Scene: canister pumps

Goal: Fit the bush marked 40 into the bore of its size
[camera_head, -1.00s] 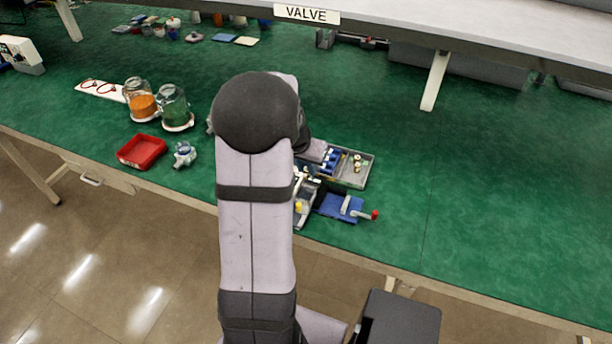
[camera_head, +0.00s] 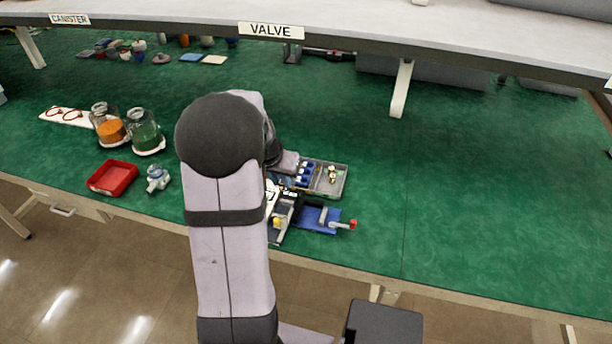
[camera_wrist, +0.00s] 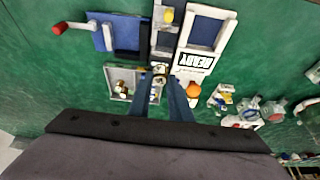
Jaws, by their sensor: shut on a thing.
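In the wrist view my gripper (camera_wrist: 160,78) points down at the work area, its two dark fingers close on a small round metallic piece (camera_wrist: 160,70), seemingly a bush. No number on it can be read. It shows just in front of a white and grey fixture (camera_wrist: 205,30) with a READY label (camera_wrist: 195,61) and a yellow knob (camera_wrist: 168,15). I cannot make out a bore or tell whether the piece touches anything. In the head view my arm hides the gripper's fingertips and part of the fixture (camera_head: 283,220).
A grey tray (camera_head: 334,193) with blue and brass-coloured parts stands beside the fixture. A blue plate (camera_head: 310,221) carries a red-tipped lever (camera_head: 352,224). A red bin (camera_head: 113,178), a small valve-like part (camera_head: 157,178) and jars (camera_head: 145,135) stand left. The green bench is clear at right.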

